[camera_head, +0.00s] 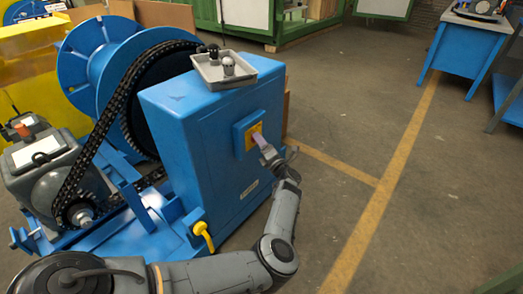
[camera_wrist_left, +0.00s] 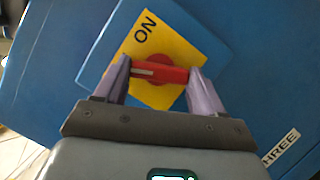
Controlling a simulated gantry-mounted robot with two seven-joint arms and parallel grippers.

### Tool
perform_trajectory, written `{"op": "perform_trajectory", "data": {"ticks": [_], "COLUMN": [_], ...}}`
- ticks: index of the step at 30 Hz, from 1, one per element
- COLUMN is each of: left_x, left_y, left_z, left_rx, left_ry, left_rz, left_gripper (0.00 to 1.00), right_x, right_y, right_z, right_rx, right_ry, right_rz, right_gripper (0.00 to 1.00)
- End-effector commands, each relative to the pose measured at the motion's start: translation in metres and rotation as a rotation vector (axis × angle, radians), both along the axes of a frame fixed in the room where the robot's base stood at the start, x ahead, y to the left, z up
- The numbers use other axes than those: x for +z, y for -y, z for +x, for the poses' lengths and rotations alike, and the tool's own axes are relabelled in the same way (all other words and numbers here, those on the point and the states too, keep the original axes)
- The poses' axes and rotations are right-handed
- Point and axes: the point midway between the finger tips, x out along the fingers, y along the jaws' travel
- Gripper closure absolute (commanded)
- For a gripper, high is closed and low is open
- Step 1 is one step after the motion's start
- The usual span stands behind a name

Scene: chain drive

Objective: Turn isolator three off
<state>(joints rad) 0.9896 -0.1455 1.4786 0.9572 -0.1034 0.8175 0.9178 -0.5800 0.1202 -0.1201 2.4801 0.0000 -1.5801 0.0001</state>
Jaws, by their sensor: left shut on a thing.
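Isolator three is a blue switch box on the side of the blue cabinet (camera_head: 195,160). In the left wrist view it has a yellow plate (camera_wrist_left: 185,50) marked ON and a red rotary handle (camera_wrist_left: 165,74). A THREE label (camera_wrist_left: 281,147) is on the blue panel at the lower right. My left gripper (camera_wrist_left: 160,80) has its lilac fingers at the two ends of the red handle and is shut on it. The handle lies nearly level across that view. In the head view my left gripper (camera_head: 259,138) reaches the yellow plate from the right, covering the handle. My right gripper is not in view.
A grey tray (camera_head: 212,82) with small knobs sits on the cabinet. A black chain (camera_head: 100,135) and blue reel (camera_head: 85,65) stand to the left. A yellow lever (camera_head: 203,235) projects near my arm. Floor to the right is clear up to a blue table (camera_head: 467,60).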

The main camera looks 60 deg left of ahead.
Motion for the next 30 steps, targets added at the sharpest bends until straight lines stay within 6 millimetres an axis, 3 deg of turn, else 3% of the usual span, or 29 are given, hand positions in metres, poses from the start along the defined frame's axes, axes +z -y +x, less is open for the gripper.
{"op": "perform_trajectory", "data": {"ticks": [1, 3, 12, 30], "left_x": [-0.008, -0.008, -0.006, -0.003], "left_y": [0.000, 0.000, -0.001, -0.001], "left_z": [0.000, 0.001, 0.001, 0.001], "left_rx": [0.001, -0.001, 0.000, 0.000], "left_ry": [0.037, 0.090, 0.258, 0.331], "left_rz": [0.011, 0.029, 0.084, 0.108], "left_gripper": [0.61, 0.61, 0.61, 0.61], "right_x": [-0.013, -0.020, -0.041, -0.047], "right_y": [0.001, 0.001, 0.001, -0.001], "right_z": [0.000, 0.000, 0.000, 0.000], "right_rx": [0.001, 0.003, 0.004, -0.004], "right_ry": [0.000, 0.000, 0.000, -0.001], "right_rz": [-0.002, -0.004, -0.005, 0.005], "right_gripper": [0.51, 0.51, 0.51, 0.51]}}
